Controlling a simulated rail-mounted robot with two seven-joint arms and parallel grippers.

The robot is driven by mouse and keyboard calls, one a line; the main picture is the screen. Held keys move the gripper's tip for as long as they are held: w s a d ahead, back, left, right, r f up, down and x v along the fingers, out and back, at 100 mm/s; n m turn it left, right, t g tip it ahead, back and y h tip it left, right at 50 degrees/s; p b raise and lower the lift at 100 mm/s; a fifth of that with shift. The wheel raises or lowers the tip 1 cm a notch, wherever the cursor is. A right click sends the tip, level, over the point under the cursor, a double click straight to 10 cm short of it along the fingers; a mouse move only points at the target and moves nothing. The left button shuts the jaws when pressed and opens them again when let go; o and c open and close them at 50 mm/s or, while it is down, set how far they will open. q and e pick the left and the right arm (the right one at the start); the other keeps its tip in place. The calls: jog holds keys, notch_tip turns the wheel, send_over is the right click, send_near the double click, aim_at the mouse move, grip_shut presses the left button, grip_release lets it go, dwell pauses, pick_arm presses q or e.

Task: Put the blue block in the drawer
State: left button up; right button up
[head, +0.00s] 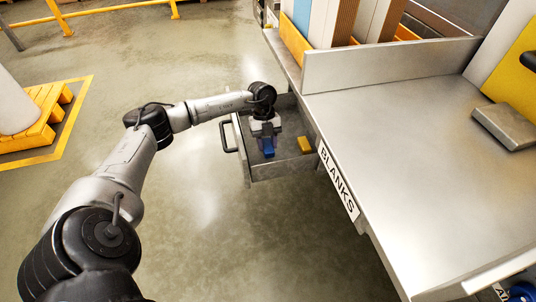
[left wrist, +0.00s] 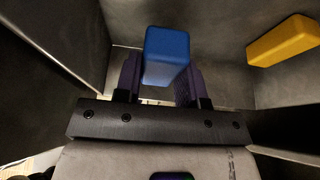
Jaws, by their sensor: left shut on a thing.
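The blue block (head: 268,152) is inside the open drawer (head: 283,171), whose handle faces left. My left gripper (head: 266,138) reaches down into the drawer and is shut on the blue block. In the left wrist view the blue block (left wrist: 166,56) sits between the two purple fingers (left wrist: 160,85). I cannot tell whether the block touches the drawer floor. A yellow block (head: 305,144) lies in the drawer to the right of it, apart from the gripper; it also shows in the left wrist view (left wrist: 284,41). My right gripper is not in view.
A metal bench (head: 410,160) with a "BLANKS" label (head: 338,182) stands right of the drawer. A grey block (head: 507,124) lies on the bench at the right. Upright boards (head: 330,22) stand behind it. The floor left of the drawer is clear up to a yellow pallet (head: 38,115).

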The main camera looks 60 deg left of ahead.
aim_at(267, 150)
pick_arm(q)
notch_tip(267, 150, down, 4)
jog(key=shift+f+b, duration=0.1)
jog(key=shift+b, duration=1.15)
jog(key=o, duration=0.9)
